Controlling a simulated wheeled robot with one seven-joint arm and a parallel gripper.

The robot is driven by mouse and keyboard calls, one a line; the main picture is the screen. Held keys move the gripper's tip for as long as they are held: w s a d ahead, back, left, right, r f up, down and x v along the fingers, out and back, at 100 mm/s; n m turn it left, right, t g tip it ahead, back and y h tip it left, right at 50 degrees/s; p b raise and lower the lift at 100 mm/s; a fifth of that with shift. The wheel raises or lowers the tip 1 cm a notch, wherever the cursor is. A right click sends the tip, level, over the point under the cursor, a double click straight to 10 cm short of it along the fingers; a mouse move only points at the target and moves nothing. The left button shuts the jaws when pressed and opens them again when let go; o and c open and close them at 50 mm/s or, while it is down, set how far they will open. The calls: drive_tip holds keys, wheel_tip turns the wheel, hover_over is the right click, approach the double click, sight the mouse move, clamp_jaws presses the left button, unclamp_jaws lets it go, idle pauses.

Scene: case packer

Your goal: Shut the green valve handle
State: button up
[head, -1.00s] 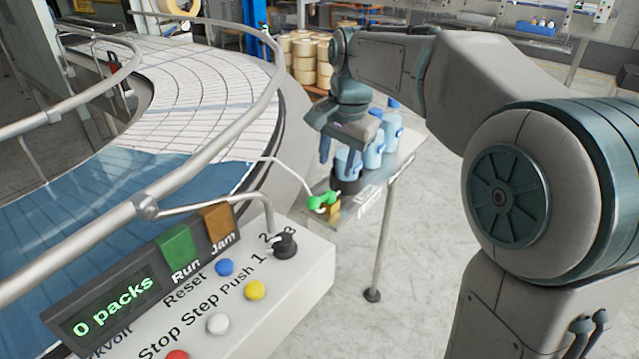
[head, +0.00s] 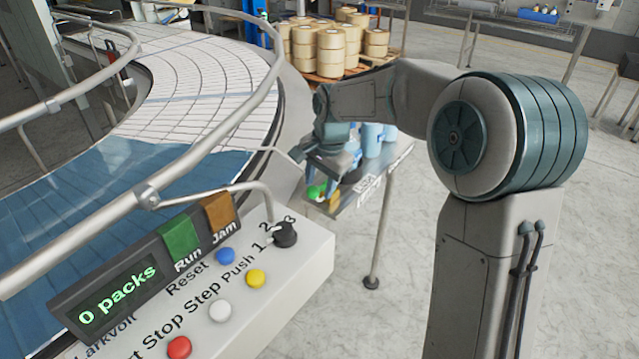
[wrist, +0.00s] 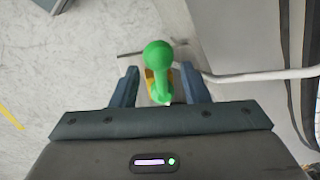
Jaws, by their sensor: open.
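The green valve handle (head: 316,191) shows below my gripper in the head view, partly hidden by it. In the wrist view the green handle (wrist: 159,68), with a round knob end, lies between the two fingers of my gripper (wrist: 160,88). The fingers are open, with a gap on each side of the handle.
The small stand (head: 365,188) under the valve carries blue bottles (head: 373,140). The control panel (head: 215,290) with buttons is in front, and the curved conveyor (head: 190,100) with its guide rail is at left.

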drive_tip(key=shift+a+f, duration=0.1)
drive_tip(key=shift+f, duration=0.45)
drive_tip(key=shift+w+f, duration=0.1)
clamp_jaws()
